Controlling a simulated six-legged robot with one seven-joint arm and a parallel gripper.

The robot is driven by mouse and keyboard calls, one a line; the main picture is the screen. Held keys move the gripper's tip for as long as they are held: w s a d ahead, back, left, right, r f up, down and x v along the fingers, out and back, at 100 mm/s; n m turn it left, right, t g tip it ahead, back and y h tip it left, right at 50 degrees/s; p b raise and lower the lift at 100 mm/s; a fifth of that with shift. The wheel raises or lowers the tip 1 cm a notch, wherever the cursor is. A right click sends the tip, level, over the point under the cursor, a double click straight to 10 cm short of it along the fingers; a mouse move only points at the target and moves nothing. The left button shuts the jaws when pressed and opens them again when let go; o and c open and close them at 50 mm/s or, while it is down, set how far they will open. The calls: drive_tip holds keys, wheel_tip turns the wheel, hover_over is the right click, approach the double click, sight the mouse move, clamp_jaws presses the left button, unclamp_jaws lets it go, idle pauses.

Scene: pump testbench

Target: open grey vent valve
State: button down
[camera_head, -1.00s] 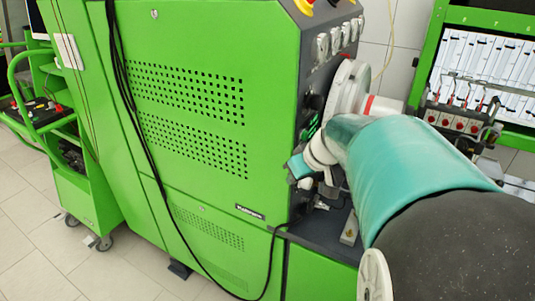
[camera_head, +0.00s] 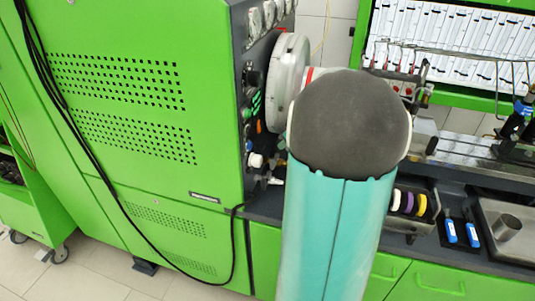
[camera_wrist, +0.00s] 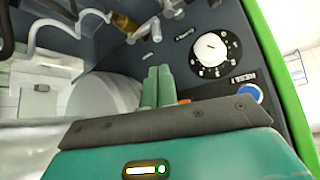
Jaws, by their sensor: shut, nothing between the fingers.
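I cannot pick out the grey vent valve for certain. In the wrist view a grey metal fitting (camera_wrist: 146,30) and a brass-coloured fitting (camera_wrist: 124,22) sit at the top, beyond my fingertips. My gripper (camera_wrist: 158,70) shows two green fingers side by side, shut and empty, pointing at the dark panel. No contact is visible. In the head view my arm hides the gripper and part of the machine's side.
A panel with a white dial (camera_wrist: 210,49) and a blue button (camera_wrist: 249,93) lies right of the fingers. The large green cabinet (camera_head: 215,150) stands left of my arm. A workbench with a metal tray (camera_head: 485,215) and blue-handled tools (camera_head: 461,230) is on the right.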

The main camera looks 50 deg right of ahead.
idle(0.3)
drive_tip(key=x, duration=1)
drive_tip(key=shift+s, duration=0.1)
drive_tip(key=shift+s+d+n+y, duration=0.15)
drive_tip(key=shift+s+n+y, duration=0.2)
drive_tip(key=shift+n, duration=0.25)
drive_tip(key=shift+s+d+n+y, duration=0.45)
drive_tip(key=shift+s+d, duration=0.3)
drive_tip(key=shift+d, duration=0.2)
drive_tip(key=shift+s+d+n+y, duration=0.3)
drive_tip(key=shift+s+d+n, duration=0.25)
drive_tip(key=shift+s+d, duration=0.35)
drive_tip(key=shift+d, duration=0.2)
